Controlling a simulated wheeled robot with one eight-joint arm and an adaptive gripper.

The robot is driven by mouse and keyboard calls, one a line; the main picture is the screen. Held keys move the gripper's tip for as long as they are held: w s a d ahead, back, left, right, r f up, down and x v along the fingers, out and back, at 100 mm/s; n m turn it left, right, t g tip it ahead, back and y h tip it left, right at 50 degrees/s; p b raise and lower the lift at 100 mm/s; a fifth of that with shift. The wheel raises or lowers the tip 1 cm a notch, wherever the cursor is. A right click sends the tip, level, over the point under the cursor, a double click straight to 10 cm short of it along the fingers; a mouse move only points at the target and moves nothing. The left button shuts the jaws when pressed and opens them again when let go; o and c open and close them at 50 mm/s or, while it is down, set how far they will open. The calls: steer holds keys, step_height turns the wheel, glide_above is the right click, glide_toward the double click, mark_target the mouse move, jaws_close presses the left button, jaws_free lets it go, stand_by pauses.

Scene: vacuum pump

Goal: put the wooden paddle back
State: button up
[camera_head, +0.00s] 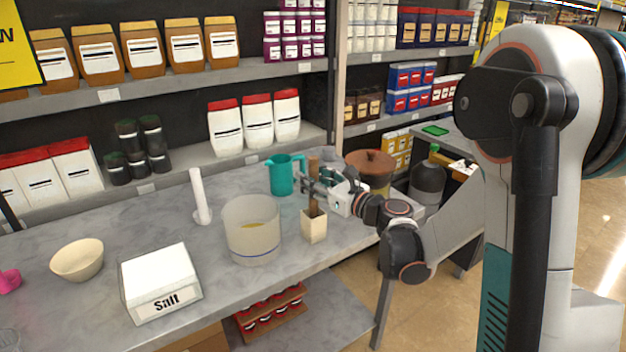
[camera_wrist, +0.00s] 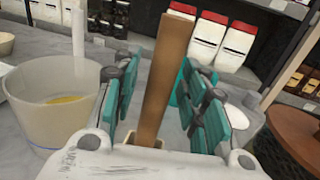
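The wooden paddle (camera_head: 314,168) stands nearly upright, its lower end in a small beige square holder (camera_head: 313,228) near the counter's front edge. My gripper (camera_head: 311,188) is at the paddle, above the holder, with its fingers around the shaft. In the wrist view the paddle (camera_wrist: 165,75) rises between the teal finger pads of my gripper (camera_wrist: 158,85). The fingers are open, with gaps visible between the pads and the wood. The paddle's bottom end is hidden inside the holder.
A translucent tub (camera_head: 252,232) with yellow contents stands left of the holder. A teal pitcher (camera_head: 282,176) is behind it, and a wooden-lidded container (camera_head: 370,172) is to the right. A white post (camera_head: 200,195), salt box (camera_head: 160,284) and bowl (camera_head: 78,260) stand farther left.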

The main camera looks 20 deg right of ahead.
steer(key=shift+r, duration=0.2)
steer(key=p+v, duration=0.2)
steer(key=v, duration=1)
